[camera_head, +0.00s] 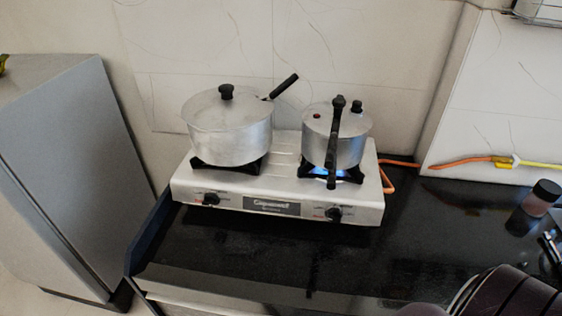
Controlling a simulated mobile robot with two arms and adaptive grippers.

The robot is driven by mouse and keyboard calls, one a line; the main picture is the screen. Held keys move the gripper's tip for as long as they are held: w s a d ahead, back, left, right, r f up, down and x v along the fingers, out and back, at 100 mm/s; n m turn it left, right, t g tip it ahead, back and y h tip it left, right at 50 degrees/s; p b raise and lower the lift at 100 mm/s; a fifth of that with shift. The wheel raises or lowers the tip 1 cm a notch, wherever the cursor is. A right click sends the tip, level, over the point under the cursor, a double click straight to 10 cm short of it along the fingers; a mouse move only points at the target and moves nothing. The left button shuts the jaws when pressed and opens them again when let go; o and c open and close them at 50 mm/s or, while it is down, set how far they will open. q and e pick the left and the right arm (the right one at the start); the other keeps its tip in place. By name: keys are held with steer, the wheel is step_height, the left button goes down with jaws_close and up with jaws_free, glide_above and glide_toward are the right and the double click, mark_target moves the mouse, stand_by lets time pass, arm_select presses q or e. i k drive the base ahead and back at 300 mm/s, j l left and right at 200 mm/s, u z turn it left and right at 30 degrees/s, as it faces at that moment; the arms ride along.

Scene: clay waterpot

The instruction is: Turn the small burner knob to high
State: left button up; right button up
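A silver two-burner stove (284,184) stands on the black counter. Its left black knob (211,199) is on the front panel below the left burner. Its right black knob (334,214) is below the right burner. Blue flame (345,175) shows under the smaller pressure cooker (352,151) on the right burner. A wider lidded pot (232,134) sits on the left burner, with no flame visible under it. The knobs' exact settings are too small to read.
Bare black counter (260,250) lies in front of the stove. An orange hose (388,183) runs behind the stove. A grey cabinet (75,160) stands at the left.

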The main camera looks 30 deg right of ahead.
mark_target(334, 215)
steer(key=l+z, duration=0.15)
steer(key=z, duration=1.2)
steer(key=k+l, duration=0.15)
steer(key=l+z, duration=0.05)
